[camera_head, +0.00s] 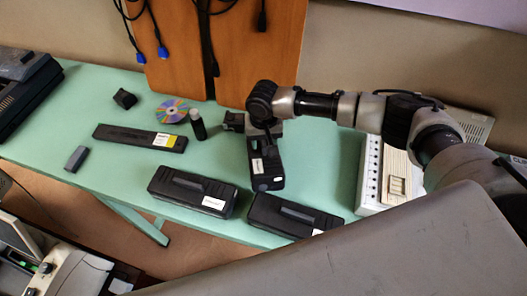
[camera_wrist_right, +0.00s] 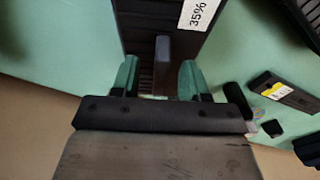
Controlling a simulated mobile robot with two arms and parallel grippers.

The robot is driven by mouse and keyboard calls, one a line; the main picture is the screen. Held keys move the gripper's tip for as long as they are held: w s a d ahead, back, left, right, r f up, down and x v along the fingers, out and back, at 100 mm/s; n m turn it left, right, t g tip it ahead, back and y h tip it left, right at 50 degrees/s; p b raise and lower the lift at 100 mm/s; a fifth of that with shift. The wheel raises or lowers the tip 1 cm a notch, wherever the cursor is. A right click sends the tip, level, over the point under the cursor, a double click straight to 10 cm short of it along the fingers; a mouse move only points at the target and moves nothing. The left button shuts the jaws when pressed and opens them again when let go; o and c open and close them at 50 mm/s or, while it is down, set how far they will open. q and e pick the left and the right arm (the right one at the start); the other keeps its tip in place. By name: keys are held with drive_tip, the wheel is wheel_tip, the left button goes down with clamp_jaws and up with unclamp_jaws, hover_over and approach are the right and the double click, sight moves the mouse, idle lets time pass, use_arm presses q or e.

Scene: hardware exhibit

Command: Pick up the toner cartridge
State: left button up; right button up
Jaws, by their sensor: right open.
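A black box-like cartridge (camera_head: 266,172) with white labels lies on the green table, end toward me, below my right gripper (camera_head: 262,134). In the right wrist view this cartridge (camera_wrist_right: 146,20) shows a white label reading 35% and a ribbed end. My right gripper (camera_wrist_right: 158,78) is open there, its two fingers apart on either side of a narrow upright dark tab. I cannot tell whether they touch it. Similar black cartridges lie nearer the front edge, one left (camera_head: 192,192) and one right (camera_head: 293,215). My left gripper is not in view.
On the green table (camera_head: 105,95) are a long flat black bar with a yellow label (camera_head: 140,138), a disc (camera_head: 171,111), a small dark bottle (camera_head: 198,124) and a small grey block (camera_head: 75,159). A beige device (camera_head: 398,183) stands right. A wooden board (camera_head: 170,50) stands behind.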

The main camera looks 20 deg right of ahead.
drive_tip(key=shift+f, duration=0.6)
clamp_jaws()
drive_tip(key=shift+w+r, duration=0.1)
drive_tip(key=shift+r, duration=0.05)
idle(0.8)
